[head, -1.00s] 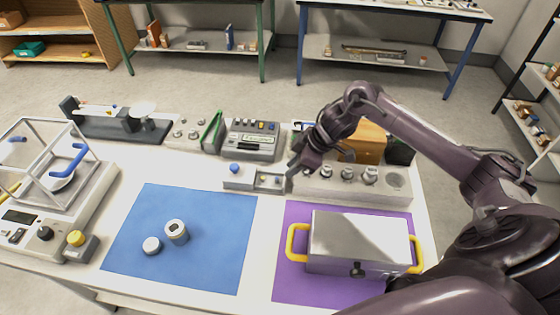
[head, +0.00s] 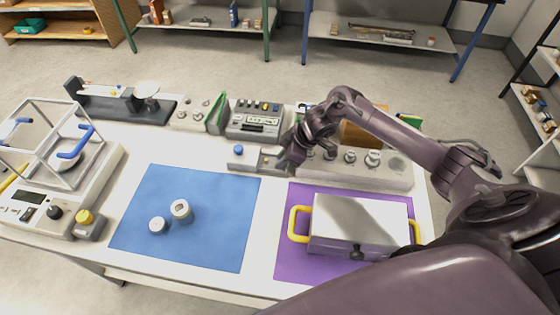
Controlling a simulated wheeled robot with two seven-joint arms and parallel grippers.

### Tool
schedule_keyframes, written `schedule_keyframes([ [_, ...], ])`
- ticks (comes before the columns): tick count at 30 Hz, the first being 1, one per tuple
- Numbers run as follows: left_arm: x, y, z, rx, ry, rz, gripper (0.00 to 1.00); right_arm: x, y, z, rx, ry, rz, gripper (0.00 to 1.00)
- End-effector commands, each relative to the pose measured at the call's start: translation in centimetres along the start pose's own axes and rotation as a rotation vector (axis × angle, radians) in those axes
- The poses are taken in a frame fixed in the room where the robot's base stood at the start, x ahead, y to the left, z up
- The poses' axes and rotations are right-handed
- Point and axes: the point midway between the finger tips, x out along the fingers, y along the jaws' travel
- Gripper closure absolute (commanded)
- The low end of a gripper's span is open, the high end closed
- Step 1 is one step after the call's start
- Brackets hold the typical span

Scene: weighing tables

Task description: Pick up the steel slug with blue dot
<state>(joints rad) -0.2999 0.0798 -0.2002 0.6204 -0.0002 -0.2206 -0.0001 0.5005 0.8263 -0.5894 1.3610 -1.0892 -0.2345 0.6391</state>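A small pale grey block (head: 243,163) stands behind the mats, with a round blue top (head: 239,150) on its left part. A shallow recess shows on its right part. I cannot tell whether the blue top is the slug's dot; no slug with a blue dot shows clearly. My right gripper (head: 283,166) points down at the block's right end, close to the recess. Its fingers are small and dark, so their opening and anything between them cannot be made out. My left gripper is not in view.
A metal box with yellow handles (head: 358,218) sits on the purple mat (head: 285,262). A row of weights in a grey holder (head: 397,168) lies right of the gripper. A glass-sided balance (head: 60,200) stands left.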

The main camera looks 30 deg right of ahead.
Motion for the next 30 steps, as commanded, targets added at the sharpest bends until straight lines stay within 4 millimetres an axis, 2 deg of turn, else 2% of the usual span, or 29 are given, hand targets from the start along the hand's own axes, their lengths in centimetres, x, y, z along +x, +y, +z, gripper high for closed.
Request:
schedule_keyframes([
  [1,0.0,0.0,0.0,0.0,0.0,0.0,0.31,0.0,0.0,0.0,0.0,0.0,0.0,0.78],
  [6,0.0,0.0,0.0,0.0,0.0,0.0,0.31,0.0,0.0,0.0,0.0,0.0,0.0,1.0],
  [20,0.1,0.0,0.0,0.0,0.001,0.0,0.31,-0.6,0.0,-0.3,-0.002,0.001,0.0,1.0],
  [26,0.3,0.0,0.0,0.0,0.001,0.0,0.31,-2.7,0.1,-1.5,-0.003,0.001,0.003,1.0],
  [30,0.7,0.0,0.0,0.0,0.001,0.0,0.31,-5.4,0.1,-3.1,-0.005,0.002,0.005,1.0],
])
